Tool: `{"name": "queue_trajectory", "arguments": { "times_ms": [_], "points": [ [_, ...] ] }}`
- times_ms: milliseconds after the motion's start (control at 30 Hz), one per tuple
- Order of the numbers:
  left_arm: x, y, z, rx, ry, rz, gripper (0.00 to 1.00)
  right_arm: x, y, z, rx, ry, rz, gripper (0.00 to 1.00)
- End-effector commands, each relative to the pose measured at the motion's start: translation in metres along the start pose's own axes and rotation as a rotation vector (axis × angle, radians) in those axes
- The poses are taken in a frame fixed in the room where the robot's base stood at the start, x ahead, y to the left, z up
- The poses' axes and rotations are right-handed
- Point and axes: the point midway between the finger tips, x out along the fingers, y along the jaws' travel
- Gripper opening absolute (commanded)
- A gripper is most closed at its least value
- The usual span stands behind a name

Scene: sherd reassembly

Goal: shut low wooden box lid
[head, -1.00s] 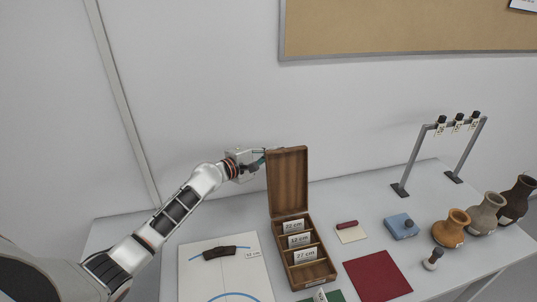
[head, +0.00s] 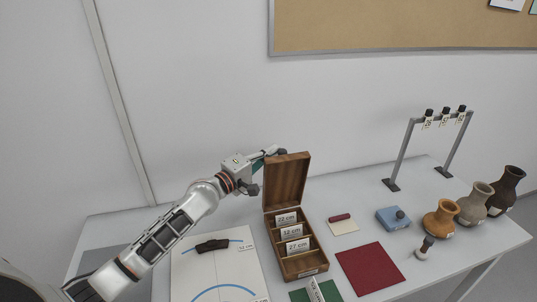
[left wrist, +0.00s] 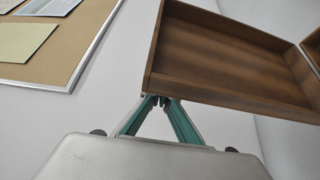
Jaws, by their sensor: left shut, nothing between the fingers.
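The low wooden box (head: 304,266) stands on the table with its lid (head: 287,181) raised upright at the back. Inside are compartments with labelled cards, one reading 27 cm (head: 298,246). My left gripper (head: 277,151) is shut and empty at the lid's upper left edge. In the left wrist view, the closed fingertips (left wrist: 157,99) are right at the lower edge of the lid (left wrist: 225,55) as pictured; whether they touch it I cannot tell. My right gripper is not in view.
A white board with a dark sherd (head: 212,245) lies left of the box. To the right are a red mat (head: 370,268), a blue block (head: 393,219), a grey stand (head: 403,157) and several vases, one orange (head: 440,220). A green mat (head: 330,291) lies in front.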

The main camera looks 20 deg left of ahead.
Motion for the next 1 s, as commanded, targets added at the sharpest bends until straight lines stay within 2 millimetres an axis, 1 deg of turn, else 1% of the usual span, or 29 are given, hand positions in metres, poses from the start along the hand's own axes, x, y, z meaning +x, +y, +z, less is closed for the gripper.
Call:
{"name": "queue_trajectory", "arguments": {
  "times_ms": [33, 167, 333, 467, 600, 700, 767, 900, 1000],
  "points": [
    [-0.006, -0.001, 0.01, 0.039, -0.002, 0.021, 0.0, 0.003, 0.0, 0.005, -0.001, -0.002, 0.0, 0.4],
    [-0.02, 0.003, 0.034, 0.145, -0.003, 0.084, 0.0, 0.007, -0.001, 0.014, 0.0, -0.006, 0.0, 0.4],
    [-0.039, 0.002, 0.065, 0.284, -0.003, 0.165, 0.0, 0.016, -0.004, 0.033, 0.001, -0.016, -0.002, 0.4],
    [-0.053, -0.003, 0.089, 0.39, -0.003, 0.226, 0.0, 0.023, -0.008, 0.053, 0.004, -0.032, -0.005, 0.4],
    [-0.067, -0.012, 0.114, 0.502, -0.005, 0.291, 0.0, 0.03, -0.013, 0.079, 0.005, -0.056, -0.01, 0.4],
    [-0.077, -0.019, 0.13, 0.58, -0.004, 0.336, 0.0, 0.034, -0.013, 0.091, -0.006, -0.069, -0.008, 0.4],
    [-0.082, -0.023, 0.139, 0.624, -0.005, 0.362, 0.0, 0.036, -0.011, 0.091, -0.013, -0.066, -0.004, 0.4],
    [-0.092, -0.032, 0.156, 0.716, -0.004, 0.418, 0.0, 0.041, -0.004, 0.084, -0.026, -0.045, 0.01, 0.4],
    [-0.098, -0.037, 0.166, 0.772, -0.003, 0.451, 0.0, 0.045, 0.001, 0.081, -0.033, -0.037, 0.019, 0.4]
  ]
}}
